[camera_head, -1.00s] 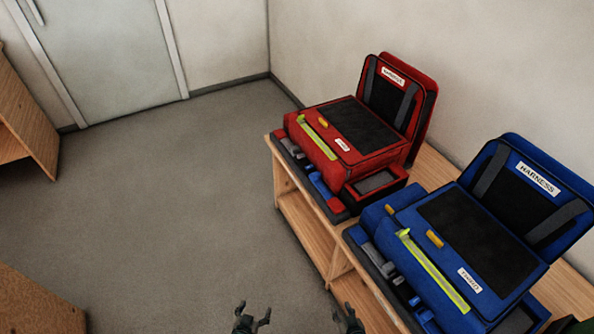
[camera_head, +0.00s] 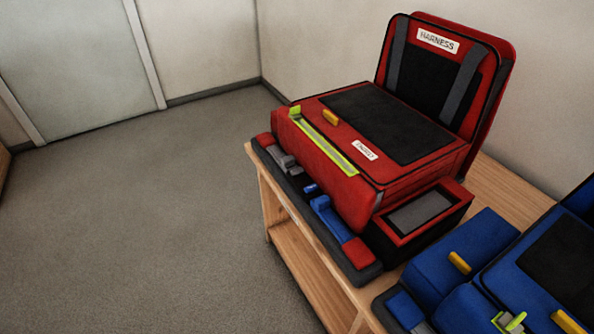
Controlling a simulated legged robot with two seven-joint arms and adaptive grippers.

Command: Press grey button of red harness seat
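The red harness seat (camera_head: 330,180) stands on a wooden bench, with its upright backrest (camera_head: 437,75) labelled "HARNESS". A dark base strip (camera_head: 300,205) runs along its front edge. Grey raised parts (camera_head: 284,161) sit near the left end of that strip, and blue parts (camera_head: 330,217) sit further right. Which grey part is the button is hard to tell at this size. A red-rimmed box with a grey top panel (camera_head: 420,212) is on the seat's right side. Neither of my grippers is in view.
A blue seat (camera_head: 470,260) stands close to the right, partly cut off by the frame. The wooden bench (camera_head: 305,275) has an open shelf below. The grey floor (camera_head: 130,220) to the left is clear. A wall (camera_head: 340,40) rises behind the bench.

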